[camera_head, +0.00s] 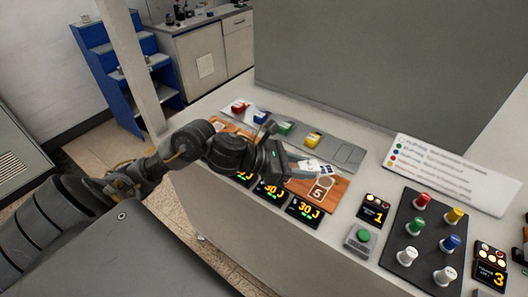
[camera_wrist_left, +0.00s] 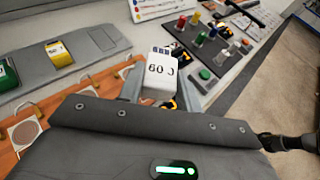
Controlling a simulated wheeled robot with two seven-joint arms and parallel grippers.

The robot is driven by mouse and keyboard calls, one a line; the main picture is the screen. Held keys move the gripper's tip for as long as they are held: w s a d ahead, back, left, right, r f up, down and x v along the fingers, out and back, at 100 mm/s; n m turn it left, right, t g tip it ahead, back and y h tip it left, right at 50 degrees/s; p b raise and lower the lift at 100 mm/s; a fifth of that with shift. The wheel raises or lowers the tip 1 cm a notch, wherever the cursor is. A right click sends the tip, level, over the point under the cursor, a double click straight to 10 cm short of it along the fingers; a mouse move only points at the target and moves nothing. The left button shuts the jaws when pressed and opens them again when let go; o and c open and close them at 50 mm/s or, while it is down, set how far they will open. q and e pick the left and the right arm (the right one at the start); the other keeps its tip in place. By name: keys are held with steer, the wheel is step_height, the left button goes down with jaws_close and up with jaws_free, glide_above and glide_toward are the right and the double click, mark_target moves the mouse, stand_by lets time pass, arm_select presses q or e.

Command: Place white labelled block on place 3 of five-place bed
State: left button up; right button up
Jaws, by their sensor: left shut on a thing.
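The white block (camera_wrist_left: 160,84), labelled "60 J", is held between the fingers of my left gripper (camera_head: 308,166), which is shut on it. In the head view the block (camera_head: 318,169) shows above the right end of an orange-brown wooden bed (camera_head: 301,187). A place marked 5 (camera_head: 320,189) is visible on this bed, apart from the block. My left wrist and gripper hide much of the bed's middle, so place 3 cannot be made out there. The wrist view shows part of the bed (camera_wrist_left: 62,112) with pale round places. My right gripper is not seen.
Behind the bed a grey rack (camera_head: 346,153) holds red, blue, green and yellow blocks (camera_head: 313,139). Displays (camera_head: 305,209) line the front edge. A green button (camera_head: 363,236), a knob panel (camera_head: 428,235) and a sign board (camera_head: 450,172) stand to the right.

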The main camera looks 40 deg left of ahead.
mark_target(304, 163)
arm_select(q)
steer(key=r+n+t+y+p, duration=0.1)
steer(key=w+r+n+y, duration=0.1)
steer(key=r, duration=0.1)
steer(key=shift+a+r+t+p, duration=0.1)
steer(key=shift+r+t+p, duration=0.15)
steer(key=shift+t+p, duration=0.15)
steer(key=s+a+f+n+t+y+p, duration=0.2)
steer(key=s+a+n+y+p, duration=0.2)
steer(key=a+n+y, duration=0.3)
steer(key=shift+s+a+y+p, duration=0.15)
steer(key=shift+s+y+p, duration=0.05)
steer(key=shift+y+p, duration=0.2)
steer(key=shift+f, duration=0.1)
